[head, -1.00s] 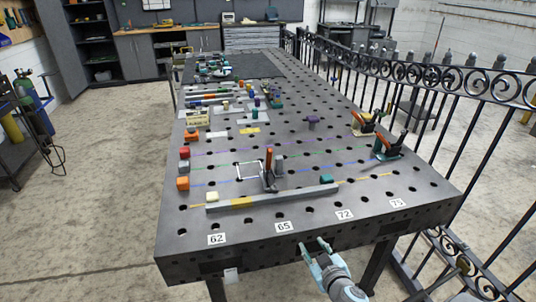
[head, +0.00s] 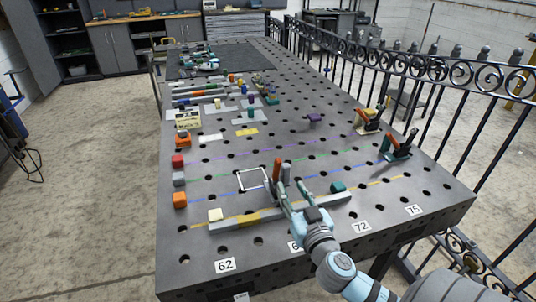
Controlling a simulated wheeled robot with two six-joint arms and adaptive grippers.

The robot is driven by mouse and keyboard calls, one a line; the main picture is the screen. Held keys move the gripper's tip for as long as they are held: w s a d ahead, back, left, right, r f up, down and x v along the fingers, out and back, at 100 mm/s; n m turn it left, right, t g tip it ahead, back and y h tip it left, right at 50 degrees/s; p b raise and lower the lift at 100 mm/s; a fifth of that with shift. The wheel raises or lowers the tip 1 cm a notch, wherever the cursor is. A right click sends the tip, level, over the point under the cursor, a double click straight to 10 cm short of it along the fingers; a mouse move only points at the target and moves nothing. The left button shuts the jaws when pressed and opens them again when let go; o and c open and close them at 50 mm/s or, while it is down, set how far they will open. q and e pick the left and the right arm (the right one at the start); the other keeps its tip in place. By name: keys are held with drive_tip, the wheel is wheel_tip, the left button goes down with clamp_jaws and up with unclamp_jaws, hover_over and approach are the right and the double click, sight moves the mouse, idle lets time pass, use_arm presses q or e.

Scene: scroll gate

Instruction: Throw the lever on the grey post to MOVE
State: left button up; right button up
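The lever, with an orange-red handle (head: 276,167), stands upright near the front middle of the table. The grey post (head: 286,171) is just beside it, and its lower part is hidden behind my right gripper. My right gripper (head: 290,184) reaches in from the lower right over the long grey bar. Its two fingers are apart, pointing away from me, with the tips close in front of the lever and post. I cannot tell whether a finger touches the lever. No MOVE marking is readable. My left gripper is out of view.
The long grey bar (head: 236,221) with a yellow patch lies along the front. A white square frame (head: 252,179) is left of the lever. Coloured blocks (head: 180,200) line the left edge. A teal block (head: 338,187) and toggle clamps (head: 398,146) are to the right.

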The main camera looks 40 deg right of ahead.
sight(279, 163)
drive_tip(key=x, duration=0.4)
drive_tip(key=r+p+x, duration=0.1)
drive_tip(key=x, duration=0.1)
drive_tip(key=shift+w+d+r, duration=0.1)
drive_tip(key=shift+w+d, duration=0.2)
drive_tip(key=shift+d, duration=0.1)
drive_tip(key=x, duration=0.5)
drive_tip(key=shift+w+f, duration=0.3)
drive_tip(key=shift+w, duration=0.1)
drive_tip(key=shift+w+d+p, duration=0.1)
drive_tip(key=shift+w+p, duration=0.2)
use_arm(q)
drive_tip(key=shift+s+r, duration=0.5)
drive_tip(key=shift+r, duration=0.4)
use_arm(e)
drive_tip(key=shift+s, duration=0.1)
drive_tip(key=shift+r, duration=0.1)
clamp_jaws()
